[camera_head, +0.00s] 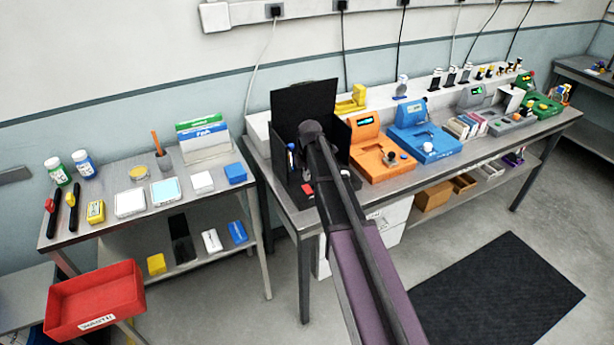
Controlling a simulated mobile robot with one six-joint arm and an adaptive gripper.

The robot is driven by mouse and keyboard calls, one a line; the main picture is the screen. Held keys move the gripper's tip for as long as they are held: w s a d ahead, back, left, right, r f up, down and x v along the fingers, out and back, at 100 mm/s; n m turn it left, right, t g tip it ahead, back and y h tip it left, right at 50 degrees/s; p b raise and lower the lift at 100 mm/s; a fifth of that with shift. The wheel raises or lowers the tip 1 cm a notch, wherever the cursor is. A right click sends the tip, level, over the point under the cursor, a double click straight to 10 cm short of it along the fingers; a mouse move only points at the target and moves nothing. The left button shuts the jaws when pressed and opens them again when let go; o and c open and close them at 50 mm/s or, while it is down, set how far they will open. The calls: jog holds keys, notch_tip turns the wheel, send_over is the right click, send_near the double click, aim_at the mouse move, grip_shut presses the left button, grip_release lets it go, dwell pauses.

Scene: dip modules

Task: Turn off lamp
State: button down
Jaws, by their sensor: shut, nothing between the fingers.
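No lamp can be made out for certain, and I see no clear lit bulb or lamp switch. A black open-fronted box (291,103) with tall panels stands at the left end of the long bench. My arm reaches up from the bottom of the picture to this box. The dark end of my arm, with my gripper (312,132), is in front of the box and covers part of its inside. My gripper is shut and empty. Its fingertips are hard to make out, and I cannot tell whether they touch anything.
Orange (372,148) and blue (424,143) devices stand right of the box, with grey (512,122) and green (545,106) ones farther along. A side table (110,182) at left holds bottles and small boxes. A dark mat (497,295) covers the floor.

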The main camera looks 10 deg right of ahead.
aim_at(306, 187)
jog(key=shift+w+f+b, duration=0.15)
jog(key=shift+f+b, duration=0.65)
jog(key=shift+f, duration=0.15)
jog(key=shift+w+f+b, duration=0.1)
jog(key=shift+f+b, duration=0.7)
jog(key=shift+f, duration=0.15)
